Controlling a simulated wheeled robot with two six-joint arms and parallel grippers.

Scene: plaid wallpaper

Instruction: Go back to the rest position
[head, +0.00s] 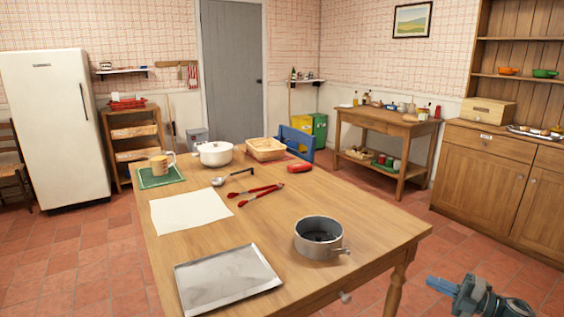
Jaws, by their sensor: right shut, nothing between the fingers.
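My right gripper (440,286) is at the bottom right of the head view, off the right side of the wooden table (375,228). It is shut and empty, pointing left, with floor tiles behind it. It touches nothing that I can see. My left gripper is out of the picture.
A wooden cabinet (490,182) stands at the right. Floor between is clear.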

